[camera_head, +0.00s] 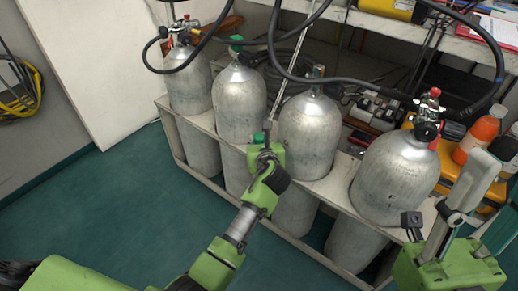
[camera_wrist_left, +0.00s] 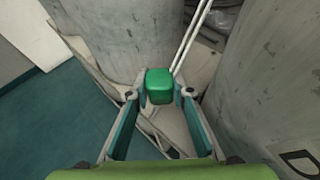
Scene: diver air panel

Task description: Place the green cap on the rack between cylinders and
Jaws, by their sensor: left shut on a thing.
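The green cap (camera_head: 259,137) is held between the fingers of my left gripper (camera_head: 262,146), which is shut on it. In the left wrist view the cap (camera_wrist_left: 160,84) sits between the fingertips (camera_wrist_left: 160,93). It is just in front of the gap between the second cylinder (camera_head: 239,100) and the third cylinder (camera_head: 307,135). The pale rack (camera_head: 335,188) shows beneath and behind it; whether the cap touches the rack cannot be told. My right arm is at the lower right; its finger state is unclear.
A grey cylinder (camera_head: 188,82) stands at the left end of the rack and another (camera_head: 395,175) at the right end. A pale rod (camera_head: 292,70) slants down between the middle cylinders. Black hoses (camera_head: 350,88) loop above. Orange bottles (camera_head: 483,128) stand at right. The green floor (camera_head: 110,215) is clear.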

